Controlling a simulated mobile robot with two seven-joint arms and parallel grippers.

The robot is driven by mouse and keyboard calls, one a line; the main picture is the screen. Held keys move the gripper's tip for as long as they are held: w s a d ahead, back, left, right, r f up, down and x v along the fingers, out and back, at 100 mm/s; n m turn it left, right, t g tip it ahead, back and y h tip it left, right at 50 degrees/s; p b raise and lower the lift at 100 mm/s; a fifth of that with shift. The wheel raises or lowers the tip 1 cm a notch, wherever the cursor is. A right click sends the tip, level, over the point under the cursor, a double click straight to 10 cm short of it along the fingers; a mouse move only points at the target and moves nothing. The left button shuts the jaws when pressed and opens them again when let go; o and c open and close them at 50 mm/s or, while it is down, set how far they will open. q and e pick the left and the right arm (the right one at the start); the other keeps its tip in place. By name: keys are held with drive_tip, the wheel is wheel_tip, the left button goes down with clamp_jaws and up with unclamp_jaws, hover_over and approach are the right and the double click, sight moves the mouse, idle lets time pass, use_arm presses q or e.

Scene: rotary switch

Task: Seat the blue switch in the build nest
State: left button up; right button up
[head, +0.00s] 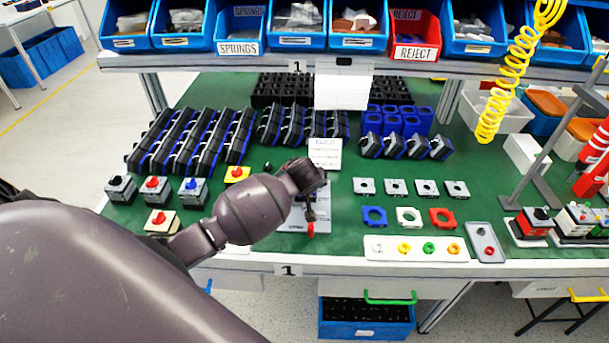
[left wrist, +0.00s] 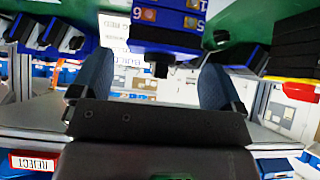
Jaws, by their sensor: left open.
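A grey switch with a blue knob (head: 193,190) stands at the left front of the green mat, beside two like it with red and black knobs. A grey plate (head: 318,236), perhaps the build nest, lies at the front edge, largely behind my left arm. A small red part (head: 310,228) shows on it. My left gripper (head: 309,208) is above this plate, its fingers mostly hidden in the head view. In the left wrist view its two fingers (left wrist: 155,85) are spread apart. My right gripper is out of view.
Rows of black-and-blue modules (head: 205,140) stand behind. A white card (head: 325,153) stands just behind my wrist. Grey square plates (head: 396,187), coloured frames (head: 409,216) and a white strip of rings (head: 416,249) lie to the right. A yellow coiled hose (head: 505,85) hangs at right.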

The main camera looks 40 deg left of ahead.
use_arm(q)
drive_tip(key=p+v, duration=0.1)
drive_tip(key=v, duration=0.8)
drive_tip(key=s+d+f+m+h, duration=0.1)
drive_tip(key=s+f, duration=0.2)
drive_tip(key=s+d+f+m+t+h, duration=0.1)
drive_tip(key=s+f+m, duration=0.1)
drive_tip(key=s+f, duration=0.2)
drive_tip(key=s+d+f+m+h, duration=0.1)
drive_tip(key=s+d+f, duration=0.1)
drive_tip(key=s+f, duration=0.1)
drive_tip(key=shift+s+f+m+t+h, duration=0.3)
drive_tip(key=shift+s+m+t, duration=0.1)
drive_tip(key=shift+s, duration=0.15)
drive_tip(key=s+d+f+m+t+h, duration=0.1)
drive_tip(key=s+f+m+t, duration=0.1)
drive_tip(key=s, duration=0.9)
drive_tip(key=shift+d+m, duration=0.3)
drive_tip(key=shift+d, duration=0.1)
